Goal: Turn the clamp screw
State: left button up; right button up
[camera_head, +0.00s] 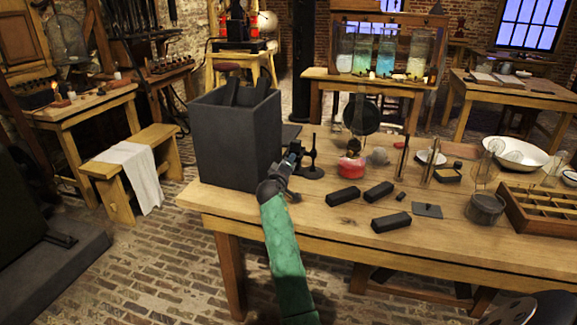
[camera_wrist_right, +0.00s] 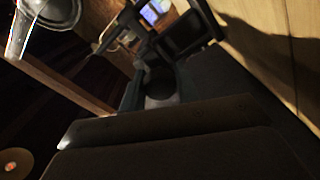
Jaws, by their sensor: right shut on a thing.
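My right gripper (camera_head: 295,151) is at the end of the green-sleeved arm, beside the dark grey box at the table's left end. It is shut on a small dark part, which I take to be the clamp screw; the jaws mostly hide it. A small dark stand (camera_head: 313,152) with a round base and an upright rod is just right of the gripper. The right wrist view is dark, and I cannot make out the screw's shape or angle there.
The tall grey box (camera_head: 236,140) is close on the left and holds dark slabs. Several black blocks (camera_head: 379,190) lie on the table (camera_head: 270,212) to the right, with a red dish (camera_head: 351,168) behind. A divided wooden tray (camera_head: 530,222) is at the far right.

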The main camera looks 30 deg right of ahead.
jog(key=shift+f, duration=0.15)
pick_arm(q)
jog(key=shift+s+f, duration=0.1)
pick_arm(e)
jog(key=o, duration=1)
jog(key=shift+s+a, duration=0.3)
jog(key=shift+a, duration=0.05)
jog(key=v, duration=0.6)
jog(key=shift+b, duration=0.4)
jog(key=shift+s+a, duration=0.3)
jog(key=shift+a, duration=0.05)
pick_arm(q)
notch_tip(320, 180, down, 4)
jog(key=shift+r, duration=0.1)
jog(key=shift+r, duration=0.15)
